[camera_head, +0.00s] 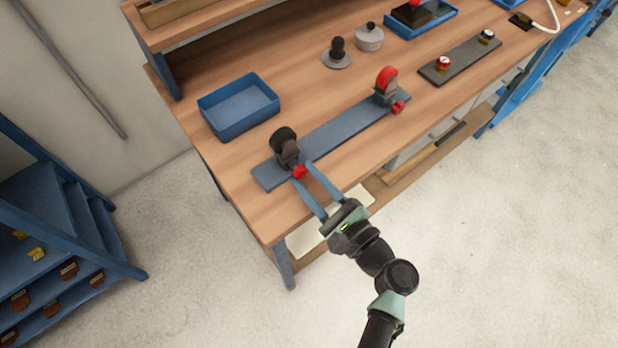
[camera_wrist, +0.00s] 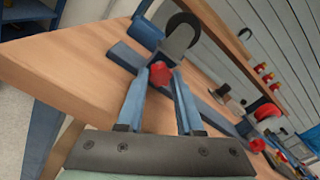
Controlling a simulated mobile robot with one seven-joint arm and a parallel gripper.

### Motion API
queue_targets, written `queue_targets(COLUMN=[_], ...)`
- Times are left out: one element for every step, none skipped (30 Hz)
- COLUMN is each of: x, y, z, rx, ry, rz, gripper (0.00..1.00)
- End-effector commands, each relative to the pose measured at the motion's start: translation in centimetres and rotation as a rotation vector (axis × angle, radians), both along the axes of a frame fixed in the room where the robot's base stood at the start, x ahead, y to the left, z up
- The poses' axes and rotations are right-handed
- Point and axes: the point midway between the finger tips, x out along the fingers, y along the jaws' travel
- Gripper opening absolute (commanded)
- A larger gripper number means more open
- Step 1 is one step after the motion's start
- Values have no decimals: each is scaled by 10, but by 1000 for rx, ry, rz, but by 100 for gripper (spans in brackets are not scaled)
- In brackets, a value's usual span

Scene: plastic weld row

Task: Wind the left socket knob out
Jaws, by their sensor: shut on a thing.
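The left socket (camera_head: 285,149) is a dark, round-topped piece on the left end of a long blue-grey bar on the bench. Its red knob (camera_head: 300,171) faces the front edge. My gripper (camera_head: 305,171) reaches in from the front with its two long blue-grey fingers on either side of this knob, shut on it. In the wrist view the red knob (camera_wrist: 161,75) sits between the fingertips. The right socket (camera_head: 388,86) has a red top and its own red knob (camera_head: 397,107), apart from my gripper.
A blue tray (camera_head: 238,124) stands behind the left socket. A dark cone on a disc (camera_head: 337,54), a grey lidded pot (camera_head: 369,37) and a dark strip with small knobs (camera_head: 460,62) are farther back and right. Floor in front is free.

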Motion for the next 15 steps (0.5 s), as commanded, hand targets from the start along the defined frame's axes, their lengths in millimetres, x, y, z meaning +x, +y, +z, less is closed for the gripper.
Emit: queue_targets(x=[0, 0, 0, 0, 0, 0, 0, 0, 0, 0, 0, 0, 0, 0, 0], y=[-1, -1, -1, -1, -1, -1, -1, -1, -1, -1, 0, 0, 0, 0, 0], z=[0, 0, 0, 0, 0, 0, 0, 0, 0, 0, -1, -1, -1, 0, 0], rx=[-2, -2, -2, -2, -2, -1, -1, -1, -1, -1, -1, -1, -1, 0, 0], ry=[1, 1, 1, 1, 1, 1, 1, 1, 1, 1, 1, 1, 1, 1, 1], rz=[-1, -1, -1, -1, -1, -1, -1, -1, -1, -1, -1, -1, -1, -1, -1], gripper=[0, 0, 0, 0, 0, 0, 0, 0, 0, 41, 46, 53, 59, 64, 66])
